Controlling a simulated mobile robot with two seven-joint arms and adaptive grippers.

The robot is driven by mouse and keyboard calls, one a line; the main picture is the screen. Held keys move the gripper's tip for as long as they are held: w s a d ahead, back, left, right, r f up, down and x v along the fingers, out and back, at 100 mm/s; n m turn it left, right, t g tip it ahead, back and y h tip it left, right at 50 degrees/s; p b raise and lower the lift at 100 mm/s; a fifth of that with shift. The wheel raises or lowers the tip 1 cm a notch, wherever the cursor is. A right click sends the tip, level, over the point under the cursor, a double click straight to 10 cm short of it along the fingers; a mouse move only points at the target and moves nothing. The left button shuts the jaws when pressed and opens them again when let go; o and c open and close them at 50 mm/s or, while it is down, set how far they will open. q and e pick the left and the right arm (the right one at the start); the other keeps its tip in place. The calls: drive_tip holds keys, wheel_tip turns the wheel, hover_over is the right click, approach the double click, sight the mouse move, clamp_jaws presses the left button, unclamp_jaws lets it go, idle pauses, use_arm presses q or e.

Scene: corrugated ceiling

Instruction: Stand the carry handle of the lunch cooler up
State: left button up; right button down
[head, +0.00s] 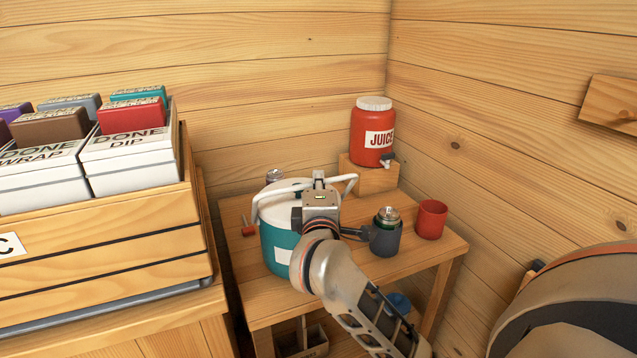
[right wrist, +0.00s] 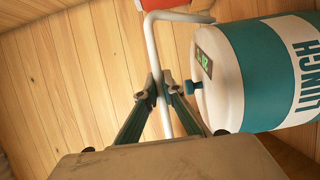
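The lunch cooler (head: 276,240) is a teal drum with a white lid, upright on the small wooden table. In the right wrist view the cooler (right wrist: 262,70) appears sideways, with LUNCH lettering. Its white carry handle (head: 283,186) is raised clear of the lid; its exact tilt is hard to tell. My right gripper (head: 320,185) is over the lid, partly hiding it and the handle. In the right wrist view the handle (right wrist: 152,45) passes between the converged fingertips of my right gripper (right wrist: 159,88), which are shut on its bar. My left gripper is not in view.
A red juice jug (head: 373,135) stands on a wooden block (head: 372,178) behind. A can in a dark holder (head: 386,235) and a red cup (head: 431,220) stand right of the cooler. A wooden crate of boxes (head: 110,235) is at left. Plank walls close the corner.

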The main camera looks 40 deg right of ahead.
drive_tip(key=shift+w+r+g+p, duration=0.25)
drive_tip(key=shift+r+g+p, duration=0.05)
drive_tip(key=shift+r+p, duration=0.2)
drive_tip(key=shift+w+d+r+g+y+p, duration=0.15)
drive_tip(key=shift+w+r+g+y+p, duration=0.15)
drive_tip(key=shift+w+r+g+p, duration=0.25)
drive_tip(key=w, duration=0.3)
drive_tip(key=shift+w+d+f+n+g+y+b, duration=0.1)
drive_tip(key=shift+w+d+n+g+y+b, duration=0.1)
drive_tip(key=shift+d+n+g+y+b, duration=0.2)
drive_tip(key=shift+w+d, duration=0.1)
drive_tip(key=shift+w, duration=0.25)
drive_tip(key=shift+w+d+b, duration=0.1)
drive_tip(key=shift+w+b, duration=0.2)
drive_tip(key=shift+b, duration=0.2)
use_arm(q)
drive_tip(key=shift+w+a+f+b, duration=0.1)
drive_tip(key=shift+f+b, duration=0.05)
drive_tip(key=shift+b, duration=0.35)
use_arm(e)
drive_tip(key=shift+w+d+r, duration=0.2)
drive_tip(key=shift+w+r, duration=0.1)
drive_tip(key=shift+w, duration=0.45)
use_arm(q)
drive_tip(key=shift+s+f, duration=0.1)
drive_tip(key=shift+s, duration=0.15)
